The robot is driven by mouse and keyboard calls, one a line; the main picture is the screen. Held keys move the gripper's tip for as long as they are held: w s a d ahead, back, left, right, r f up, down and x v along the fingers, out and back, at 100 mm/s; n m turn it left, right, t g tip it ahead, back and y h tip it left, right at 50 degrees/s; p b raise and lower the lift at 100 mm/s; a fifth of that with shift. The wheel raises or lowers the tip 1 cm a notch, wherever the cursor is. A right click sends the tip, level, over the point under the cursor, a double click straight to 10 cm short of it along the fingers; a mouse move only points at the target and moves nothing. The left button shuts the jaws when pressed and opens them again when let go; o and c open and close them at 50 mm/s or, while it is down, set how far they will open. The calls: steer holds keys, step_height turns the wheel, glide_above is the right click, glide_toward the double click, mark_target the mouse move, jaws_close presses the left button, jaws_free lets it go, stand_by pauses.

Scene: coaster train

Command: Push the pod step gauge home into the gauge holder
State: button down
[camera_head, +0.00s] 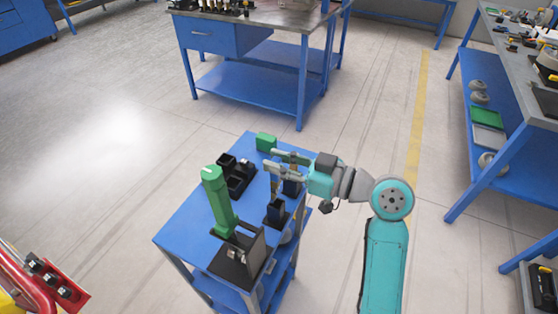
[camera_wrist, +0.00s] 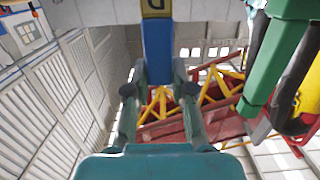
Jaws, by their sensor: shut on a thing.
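The pod step gauge (camera_wrist: 158,50) is a blue bar with a dark-marked yellow end, in the wrist view. My gripper (camera_wrist: 159,75) is shut on it, with one finger on each side. In the head view my gripper (camera_head: 272,160) reaches in from the right over the blue cart, its fingers level. A narrow part of the gauge (camera_head: 274,181) seems to show below the fingers. A small dark holder (camera_head: 277,213), which looks like the gauge holder, stands on the cart just below it in the picture. I cannot tell whether the gauge touches or enters a holder.
On the blue cart (camera_head: 188,212) stand a green cylinder (camera_head: 218,198) in a black stand (camera_head: 232,264), a black two-part box (camera_head: 240,186) and a green block (camera_head: 265,142). Another dark block (camera_head: 292,187) is close under my gripper. The cart's left front is clear.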

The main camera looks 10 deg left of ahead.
mark_target(279, 185)
steer(key=shift+f, duration=3.9)
stand_by(0.9)
steer(key=shift+c, duration=0.5)
jaws_free()
steer(key=v, duration=0.7)
stand_by(0.7)
stand_by(0.7)
